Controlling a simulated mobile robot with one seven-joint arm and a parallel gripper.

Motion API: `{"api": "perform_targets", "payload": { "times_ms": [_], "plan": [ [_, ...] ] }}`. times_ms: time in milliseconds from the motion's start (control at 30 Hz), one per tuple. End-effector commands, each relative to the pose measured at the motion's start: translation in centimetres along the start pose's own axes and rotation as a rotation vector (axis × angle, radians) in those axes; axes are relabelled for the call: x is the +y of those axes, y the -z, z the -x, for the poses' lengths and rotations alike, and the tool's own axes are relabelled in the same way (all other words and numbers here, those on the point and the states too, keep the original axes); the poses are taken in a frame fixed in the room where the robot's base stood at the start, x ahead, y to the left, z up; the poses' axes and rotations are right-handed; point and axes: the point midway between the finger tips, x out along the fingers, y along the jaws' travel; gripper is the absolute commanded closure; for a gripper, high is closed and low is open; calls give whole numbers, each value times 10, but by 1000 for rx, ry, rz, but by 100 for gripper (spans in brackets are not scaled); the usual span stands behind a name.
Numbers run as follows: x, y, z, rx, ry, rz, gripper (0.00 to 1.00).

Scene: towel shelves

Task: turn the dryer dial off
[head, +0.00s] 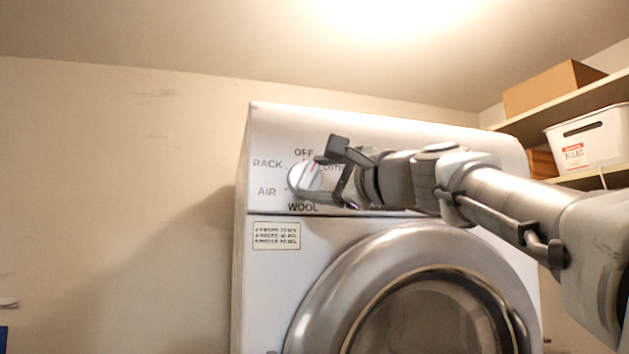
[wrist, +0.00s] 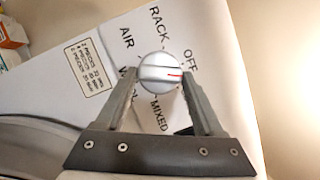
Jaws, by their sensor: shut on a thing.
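The dryer dial (head: 303,177) is a round white knob with a red pointer line, on the control panel at the upper left of the dryer's front. In the head view the line points up and right, just right of the OFF label (head: 304,153), towards a partly hidden label. In the wrist view the dial (wrist: 158,70) sits between the two fingers of my gripper (wrist: 161,82), and its red line points right, a little below OFF (wrist: 190,60). My gripper (head: 326,181) is shut on the dial from its sides. The labels on the right are partly covered by my gripper.
The white dryer (head: 262,290) has a large round door (head: 330,275) below the panel and a printed notice (head: 276,236) under the dial. At right, shelves hold a white bin (head: 595,137) and a cardboard box (head: 550,88). Bare wall is at left.

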Motion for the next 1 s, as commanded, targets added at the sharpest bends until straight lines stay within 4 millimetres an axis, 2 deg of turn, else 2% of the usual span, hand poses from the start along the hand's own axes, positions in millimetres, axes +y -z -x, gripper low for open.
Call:
{"api": "perform_targets", "payload": {
  "times_ms": [200,500,1000],
  "plan": [
    [-3,0,-1,0,-74,173,86],
    [-5,-1,-1,0,-143,340,86],
    [-4,-1,-1,-1,-176,419,86]
  ]
}}
